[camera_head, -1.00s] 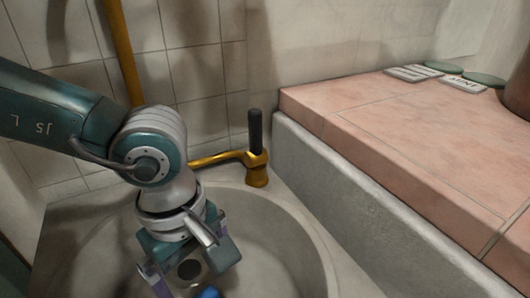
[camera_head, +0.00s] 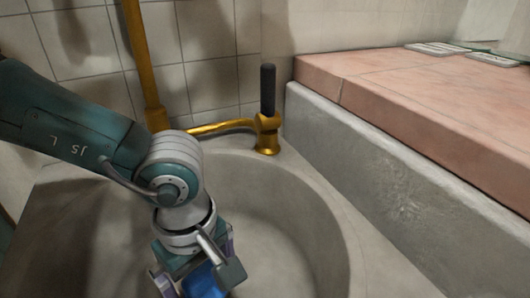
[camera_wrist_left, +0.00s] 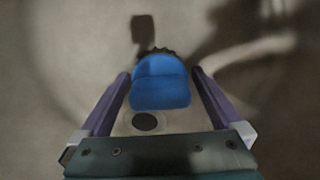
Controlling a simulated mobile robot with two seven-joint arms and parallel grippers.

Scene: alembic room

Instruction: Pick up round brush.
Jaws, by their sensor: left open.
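A blue object with a dark bristly far edge, which looks like the round brush (camera_wrist_left: 160,82), is inside the basin and between my left fingers in the left wrist view. Its blue part (camera_head: 205,282) also shows at the bottom of the head view, partly covered by my gripper. My left gripper (camera_head: 199,272) points down into the basin. In the left wrist view its purple fingers (camera_wrist_left: 161,76) stand apart on either side of the blue object, with small gaps visible. I cannot tell how high the fingers are above the basin floor. My right gripper is not in view.
The round stone basin (camera_head: 325,225) has a dark drain hole (camera_wrist_left: 144,121). A brass tap with a black handle (camera_head: 267,95) stands at its back rim, beside a brass pipe (camera_head: 141,55). A pink-tiled ledge (camera_head: 420,85) bounds the right. A dark patch (camera_wrist_left: 143,30) lies beyond the brush.

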